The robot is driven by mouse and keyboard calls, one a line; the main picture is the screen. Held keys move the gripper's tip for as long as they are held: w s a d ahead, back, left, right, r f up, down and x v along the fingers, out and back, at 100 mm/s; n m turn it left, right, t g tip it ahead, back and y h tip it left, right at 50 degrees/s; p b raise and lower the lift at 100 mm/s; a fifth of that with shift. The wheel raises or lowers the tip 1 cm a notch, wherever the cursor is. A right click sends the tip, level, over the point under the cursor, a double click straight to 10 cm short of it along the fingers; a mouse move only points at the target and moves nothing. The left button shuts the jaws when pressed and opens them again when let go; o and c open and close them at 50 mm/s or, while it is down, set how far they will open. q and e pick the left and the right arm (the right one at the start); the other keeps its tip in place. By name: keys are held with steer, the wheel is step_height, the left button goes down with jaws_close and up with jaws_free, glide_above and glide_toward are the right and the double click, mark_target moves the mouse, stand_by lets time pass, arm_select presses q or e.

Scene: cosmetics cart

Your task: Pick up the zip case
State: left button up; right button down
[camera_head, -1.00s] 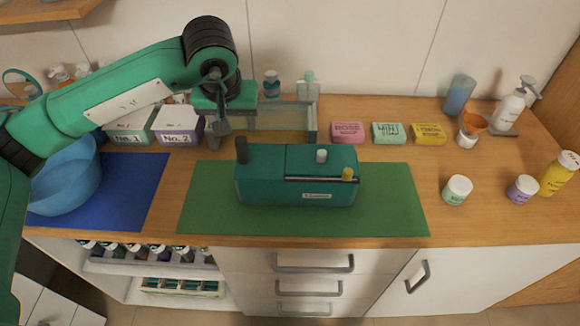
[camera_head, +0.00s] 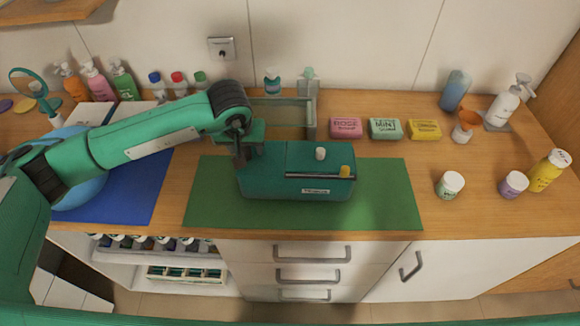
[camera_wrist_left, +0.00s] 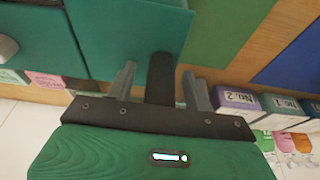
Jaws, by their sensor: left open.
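The zip case (camera_head: 325,167) is a teal box with a label on its front, a dark bar along its top front edge and white and yellow knobs. It lies on the green mat (camera_head: 390,205). My left gripper (camera_head: 244,152) is at the case's left end, over where its black post stands. In the left wrist view, the open fingers of my left gripper (camera_wrist_left: 160,85) stand on either side of the black post (camera_wrist_left: 160,78), with gaps showing. The teal case (camera_wrist_left: 120,35) lies beyond them. My right gripper is not in view.
Pink, mint and yellow soap boxes (camera_head: 385,128) stand behind the mat on the right. A clear-sided bin (camera_head: 285,117) is behind the case. A blue bowl (camera_head: 85,190) sits on a blue mat (camera_head: 140,200) at left. Jars (camera_head: 450,185) and bottles stand at right.

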arm_select(q)
jaws_close()
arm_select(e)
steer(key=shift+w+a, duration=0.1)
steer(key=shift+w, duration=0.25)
arm_select(q)
steer(key=shift+r, duration=0.1)
